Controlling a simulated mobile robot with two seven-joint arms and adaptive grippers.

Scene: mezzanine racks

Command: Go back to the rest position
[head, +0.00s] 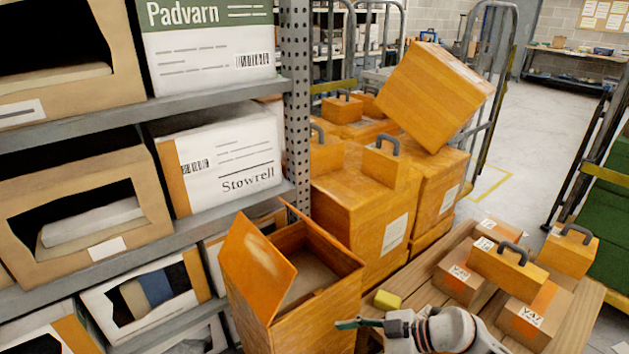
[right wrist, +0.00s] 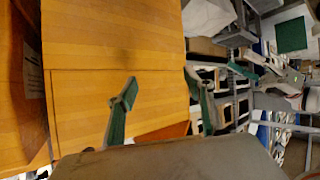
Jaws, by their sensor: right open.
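My right gripper (head: 352,324) shows at the bottom of the head view, beside the right wall of an open orange wooden box (head: 325,312). In the right wrist view its two green fingers (right wrist: 160,98) are spread apart with nothing held between them. An orange wooden surface (right wrist: 115,45) fills much of the view behind the fingers; I cannot tell how far off it is.
A metal rack (head: 225,98) with cartons stands on the left. Stacked orange boxes (head: 365,215) stand behind the open box. A wooden table (head: 425,285) at the right bears a yellow block (head: 387,300) and several small cartons. Free floor (head: 540,140) lies at the back right.

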